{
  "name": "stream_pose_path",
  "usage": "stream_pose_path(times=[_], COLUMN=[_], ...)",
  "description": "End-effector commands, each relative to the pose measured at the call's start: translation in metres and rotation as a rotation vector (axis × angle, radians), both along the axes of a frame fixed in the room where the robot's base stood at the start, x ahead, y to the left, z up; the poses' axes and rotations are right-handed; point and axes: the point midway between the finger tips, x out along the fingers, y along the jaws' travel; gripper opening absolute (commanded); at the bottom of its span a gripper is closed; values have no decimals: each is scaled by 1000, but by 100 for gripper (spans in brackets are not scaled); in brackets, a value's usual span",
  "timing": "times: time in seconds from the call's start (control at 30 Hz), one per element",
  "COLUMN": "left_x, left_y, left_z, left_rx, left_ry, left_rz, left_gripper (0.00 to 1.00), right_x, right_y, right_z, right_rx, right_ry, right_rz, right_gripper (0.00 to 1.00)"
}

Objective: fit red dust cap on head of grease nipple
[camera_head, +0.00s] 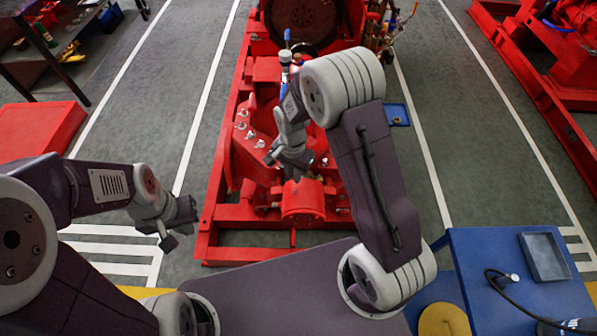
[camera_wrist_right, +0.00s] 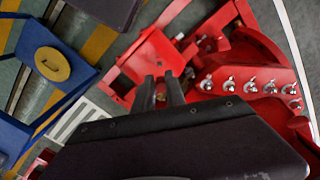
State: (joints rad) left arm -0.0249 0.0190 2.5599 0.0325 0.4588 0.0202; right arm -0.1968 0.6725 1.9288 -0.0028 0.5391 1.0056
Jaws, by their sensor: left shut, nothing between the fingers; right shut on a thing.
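My right gripper (camera_head: 298,177) hangs over the front part of the red pumpset frame (camera_head: 212,222), close above the red machinery. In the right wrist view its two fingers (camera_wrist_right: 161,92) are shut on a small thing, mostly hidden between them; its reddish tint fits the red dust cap. Several silver fittings (camera_wrist_right: 250,87) stand on a red plate right of the fingers; they also show in the head view (camera_head: 241,125). I cannot tell which part is the grease nipple. My left gripper (camera_head: 170,240) is shut and empty, left of the frame above the grey floor.
A red block (camera_head: 38,130) stands at the left. A small blue tray (camera_head: 396,114) lies right of the pumpset. Clear floor flanks the frame.

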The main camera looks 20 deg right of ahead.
Motion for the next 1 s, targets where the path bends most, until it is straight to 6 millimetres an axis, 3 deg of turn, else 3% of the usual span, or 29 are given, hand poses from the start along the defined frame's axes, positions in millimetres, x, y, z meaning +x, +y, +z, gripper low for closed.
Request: stream_pose_path(times=[0.33, 0.8, 1.0], left_x=[0, 0, 0], left_y=[0, 0, 0], left_z=[5, -34, -38], left_rx=[0, 0, 0], left_ry=[0, 0, 0], left_rz=[0, 0, 0], left_gripper=[0, 0, 0], right_x=[-4, -4, -4], right_y=[4, 3, 3], right_z=[2, -54, -61], right_rx=[0, 0, 0], right_ry=[1, 1, 0], right_rz=[5, 4, 5], right_gripper=[0, 0, 0])
